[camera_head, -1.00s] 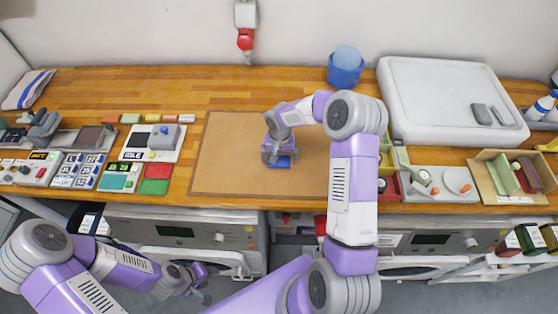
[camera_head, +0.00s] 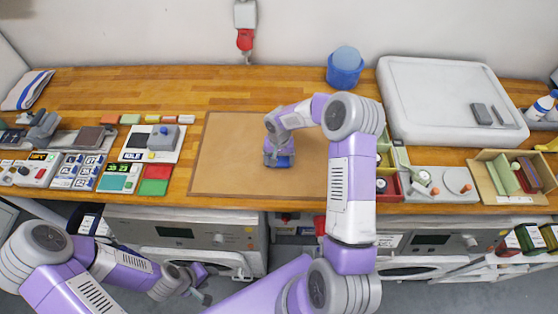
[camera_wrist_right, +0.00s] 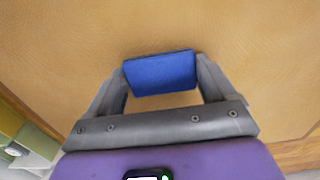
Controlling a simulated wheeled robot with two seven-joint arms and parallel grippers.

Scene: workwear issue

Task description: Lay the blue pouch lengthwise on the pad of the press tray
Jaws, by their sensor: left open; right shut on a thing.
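The blue pouch (camera_wrist_right: 160,73) is held between the two fingers of my right gripper (camera_wrist_right: 160,78), over the brown mat. In the head view the pouch (camera_head: 283,162) shows as a small blue patch at the right gripper (camera_head: 278,160), partly hidden by it. Its height above the mat is hard to tell. My left gripper (camera_head: 197,284) is open and empty, low in front of the counter edge. A dark brown pad (camera_head: 89,138) lies on a grey tray at the left of the counter; it may be the press tray's pad, but I cannot be sure.
A brown mat (camera_head: 225,165) covers the counter's middle, mostly clear. A white panel with a grey block (camera_head: 163,137) and red and green tiles stand left of it. A blue tub (camera_head: 345,68), a white slab (camera_head: 440,100) and an open box (camera_head: 485,180) are on the right.

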